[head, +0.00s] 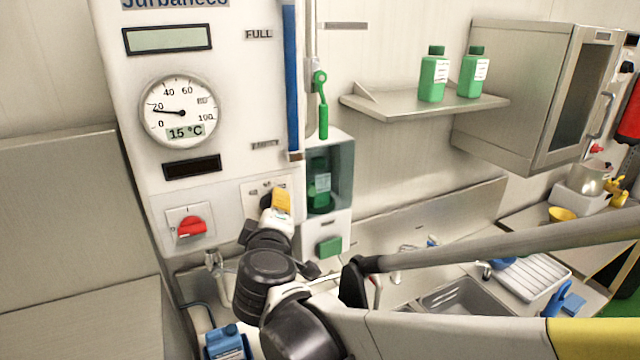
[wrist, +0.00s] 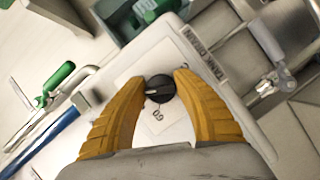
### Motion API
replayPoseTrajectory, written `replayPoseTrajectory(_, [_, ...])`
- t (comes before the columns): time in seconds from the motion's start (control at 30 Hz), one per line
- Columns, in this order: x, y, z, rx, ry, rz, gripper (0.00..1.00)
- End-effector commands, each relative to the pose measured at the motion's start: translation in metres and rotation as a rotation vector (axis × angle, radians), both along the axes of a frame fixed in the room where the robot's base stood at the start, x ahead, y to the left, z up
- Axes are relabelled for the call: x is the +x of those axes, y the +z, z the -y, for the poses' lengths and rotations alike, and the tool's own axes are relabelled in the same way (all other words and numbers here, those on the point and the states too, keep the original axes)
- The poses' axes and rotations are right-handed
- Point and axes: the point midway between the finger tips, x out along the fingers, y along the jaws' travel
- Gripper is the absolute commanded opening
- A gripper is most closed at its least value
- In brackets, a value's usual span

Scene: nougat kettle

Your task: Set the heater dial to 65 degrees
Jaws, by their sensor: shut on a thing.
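The heater dial is a small black round knob (wrist: 160,89) with a pale pointer line, on a white panel plate (wrist: 130,75). In the wrist view the pointer line lies roughly across the picture; its exact setting cannot be read. Digits that look like 60 stand just below the knob there. My gripper (wrist: 161,82) has its two yellow fingers on either side of the knob, shut on it. In the head view my gripper (head: 281,201) is at the panel plate (head: 252,190) and largely hides the knob and its scale.
The round gauge (head: 180,111) above reads 15 °C. A red switch (head: 191,227) sits left of the dial. A recess with a green bottle (head: 319,186) and a green button (head: 329,247) are close on the right. A green-handled lever (head: 322,108) is above.

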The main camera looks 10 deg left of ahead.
Motion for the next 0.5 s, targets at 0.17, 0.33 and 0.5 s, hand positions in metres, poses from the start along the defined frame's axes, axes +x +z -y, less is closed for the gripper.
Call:
replayPoseTrajectory(0.17, [0.0001, -0.0033, -0.0008, -0.129, 0.002, 0.080, 0.05])
replayPoseTrajectory(0.33, [0.0004, -0.0019, -0.0004, -0.239, 0.002, 0.147, 0.05])
replayPoseTrajectory(0.5, [0.0005, -0.0002, -0.0003, -0.325, 0.002, 0.200, 0.05])
